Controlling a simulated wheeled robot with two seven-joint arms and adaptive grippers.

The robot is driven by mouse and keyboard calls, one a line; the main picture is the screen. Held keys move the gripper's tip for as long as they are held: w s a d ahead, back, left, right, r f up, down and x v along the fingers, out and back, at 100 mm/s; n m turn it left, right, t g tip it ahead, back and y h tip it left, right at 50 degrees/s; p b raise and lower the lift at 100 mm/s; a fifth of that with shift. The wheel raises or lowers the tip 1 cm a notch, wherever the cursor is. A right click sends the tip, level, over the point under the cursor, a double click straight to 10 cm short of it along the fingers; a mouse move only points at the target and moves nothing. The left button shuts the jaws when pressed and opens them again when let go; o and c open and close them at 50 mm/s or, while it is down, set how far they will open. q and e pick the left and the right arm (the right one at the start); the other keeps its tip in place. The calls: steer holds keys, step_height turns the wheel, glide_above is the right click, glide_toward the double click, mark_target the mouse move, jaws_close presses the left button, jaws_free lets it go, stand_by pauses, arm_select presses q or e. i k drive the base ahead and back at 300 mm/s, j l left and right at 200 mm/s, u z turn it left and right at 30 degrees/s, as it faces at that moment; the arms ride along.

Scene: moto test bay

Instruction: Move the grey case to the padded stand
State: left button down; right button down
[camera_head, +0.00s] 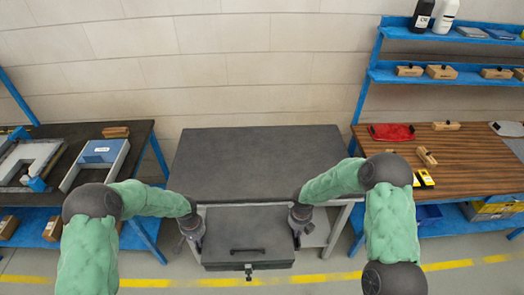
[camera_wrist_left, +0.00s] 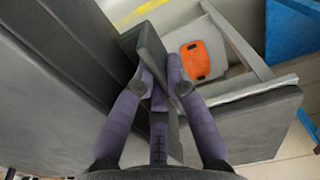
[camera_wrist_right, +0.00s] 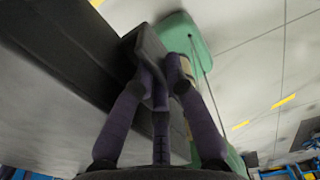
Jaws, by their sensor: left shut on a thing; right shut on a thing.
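The grey case (camera_head: 225,232) is held level between my two grippers, in front of the near edge of the padded stand (camera_head: 260,160). Its top handle and front latch show. The stand's dark flat top is empty. My left gripper (camera_head: 193,228) is shut on the case's left side handle; in the left wrist view the handle (camera_wrist_left: 150,48) sits between the fingers. My right gripper (camera_head: 300,220) is shut on the right side handle (camera_wrist_right: 145,48). The case wall (camera_wrist_right: 70,75) fills the left of the right wrist view. The case's underside is hidden.
A blue shelf rack (camera_head: 440,75) stands behind right. An orange item (camera_wrist_left: 195,60) lies below the stand's top. The air above the stand is clear.

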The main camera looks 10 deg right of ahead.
mark_target(243, 168)
steer(key=i, duration=1.35)
